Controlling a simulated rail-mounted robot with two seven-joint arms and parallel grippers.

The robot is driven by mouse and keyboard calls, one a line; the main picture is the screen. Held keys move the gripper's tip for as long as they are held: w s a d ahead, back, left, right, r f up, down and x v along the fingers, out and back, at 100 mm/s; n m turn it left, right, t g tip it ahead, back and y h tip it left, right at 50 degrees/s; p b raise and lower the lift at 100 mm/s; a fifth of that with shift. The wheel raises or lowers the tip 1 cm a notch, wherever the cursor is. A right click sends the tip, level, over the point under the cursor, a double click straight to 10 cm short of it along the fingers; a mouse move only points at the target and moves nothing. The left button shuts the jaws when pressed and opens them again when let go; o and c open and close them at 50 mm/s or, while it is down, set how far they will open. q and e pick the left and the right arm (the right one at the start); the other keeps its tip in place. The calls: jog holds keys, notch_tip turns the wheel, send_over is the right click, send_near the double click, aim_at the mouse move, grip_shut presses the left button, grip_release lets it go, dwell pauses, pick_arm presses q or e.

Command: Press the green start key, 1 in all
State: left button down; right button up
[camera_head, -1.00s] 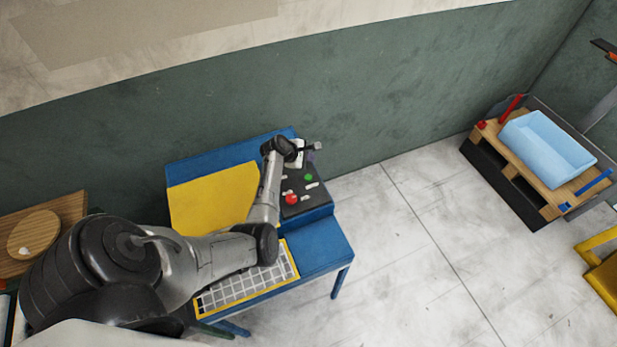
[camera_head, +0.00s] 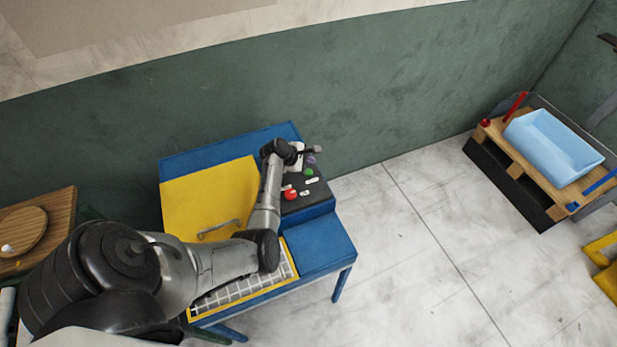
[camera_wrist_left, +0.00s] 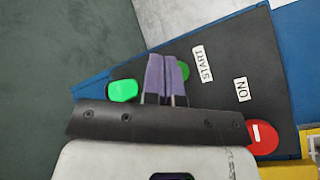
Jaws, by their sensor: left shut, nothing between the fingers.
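The control panel (camera_head: 318,194) is a dark sloping face on the blue press. The green start key (camera_wrist_left: 184,69) sits beside a white START label (camera_wrist_left: 203,63) in the left wrist view, partly hidden by my fingers. It also shows as a green dot in the head view (camera_head: 309,172). My left gripper (camera_wrist_left: 167,78) has purple fingers, shut together and empty, over the panel just beside the key. In the head view the left gripper (camera_head: 311,158) is just above the key. I cannot tell whether it touches. My right gripper is in neither view.
A red button (camera_wrist_left: 262,137) lies on the same panel, and a brighter green piece (camera_wrist_left: 123,90) sits on the fingers' other side. The press has a yellow cover (camera_head: 205,195) and a grid (camera_head: 240,288). A pallet with a blue tray (camera_head: 552,147) stands right; floor between is clear.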

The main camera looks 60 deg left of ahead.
aim_at(309, 173)
pick_arm(q)
jog(key=shift+f+b, duration=0.45)
jog(key=shift+f, duration=1)
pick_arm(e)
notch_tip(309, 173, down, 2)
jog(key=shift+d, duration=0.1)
pick_arm(q)
jog(key=shift+f, duration=0.15)
dwell(0.6)
jog(key=shift+f, duration=0.3)
